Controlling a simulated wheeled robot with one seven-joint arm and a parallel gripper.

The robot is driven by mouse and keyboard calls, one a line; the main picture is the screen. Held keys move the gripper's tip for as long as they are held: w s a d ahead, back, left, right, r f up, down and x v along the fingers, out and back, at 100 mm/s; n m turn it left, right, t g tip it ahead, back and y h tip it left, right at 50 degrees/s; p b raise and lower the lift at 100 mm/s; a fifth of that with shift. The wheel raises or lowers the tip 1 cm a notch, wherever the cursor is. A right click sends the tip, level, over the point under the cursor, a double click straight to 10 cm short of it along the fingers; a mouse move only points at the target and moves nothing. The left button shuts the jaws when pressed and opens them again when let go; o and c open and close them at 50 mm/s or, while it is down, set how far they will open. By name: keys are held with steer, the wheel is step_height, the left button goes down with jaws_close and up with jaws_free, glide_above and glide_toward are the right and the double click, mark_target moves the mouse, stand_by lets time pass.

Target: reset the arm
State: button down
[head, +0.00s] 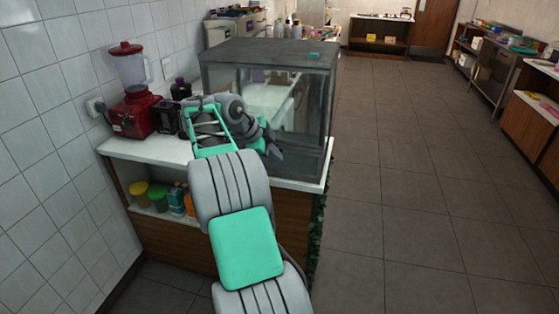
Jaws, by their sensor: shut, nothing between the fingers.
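My arm, grey with green panels, rises from the bottom middle of the head view and bends over the counter. My gripper (275,152) is at its far end, in front of the glass display case (318,110). It is small in the picture; its dark fingers look closed and hold nothing. The wrist hides part of the case's lower front and the counter behind it. I cannot tell whether the gripper touches the case.
A red blender (131,95) and dark bottles (180,88) stand on the white counter (150,148) left of my wrist. Containers, including a green one (159,196), sit on the shelf below. A tiled wall (50,120) borders the left. The floor (425,160) at right is clear.

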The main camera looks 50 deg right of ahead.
steer(key=a+f+n+y, duration=0.4)
steer(key=a+f+n, duration=1)
steer(key=f+n, duration=0.3)
steer(key=s+a+r+n+t+y, duration=0.15)
steer(key=s+a+n, duration=0.35)
steer(key=a, duration=0.8)
steer(key=s+a+r+n+t+y, duration=0.15)
steer(key=s+a+n, duration=0.35)
steer(key=a, duration=0.7)
steer(key=w+a+r+n+t+p, duration=0.1)
steer(key=a+r+n+t, duration=0.1)
steer(key=a+r, duration=0.5)
steer(key=shift+w+a+r+n, duration=0.15)
steer(key=shift+a+r+n, duration=0.25)
steer(key=shift+n, duration=0.2)
